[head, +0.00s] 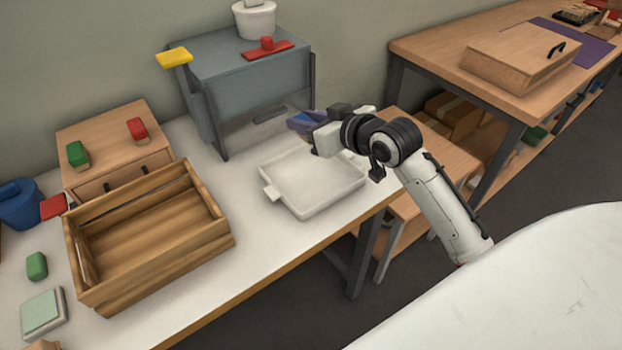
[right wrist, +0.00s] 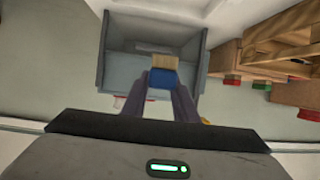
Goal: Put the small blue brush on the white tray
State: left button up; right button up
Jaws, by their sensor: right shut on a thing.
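My right gripper (head: 314,128) comes in from the right and is shut on the small blue brush. The brush shows between the fingers in the right wrist view (right wrist: 163,78), with a blue body and a tan end pointing away from the gripper. In the head view the gripper mostly hides the brush. The white tray (head: 308,182) lies on the white table, shallow and empty where it shows. The gripper is above the tray's back edge, apart from it. My left gripper is not in view.
An open wooden crate (head: 150,240) is left of the tray. Green and red brushes sit on a drawer box (head: 112,145).

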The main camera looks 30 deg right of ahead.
send_over(326, 168)
notch_tip(326, 168, down, 4)
jog(key=shift+m+h, duration=0.3)
notch_tip(326, 168, down, 6)
jog(key=shift+r+b, duration=0.25)
jog(key=shift+b, duration=0.15)
jog(key=shift+f, duration=2.1)
jog(key=shift+f+b, duration=0.15)
jog(key=shift+b, duration=0.15)
jog(key=o, duration=1.1)
jog(key=shift+c, duration=0.2)
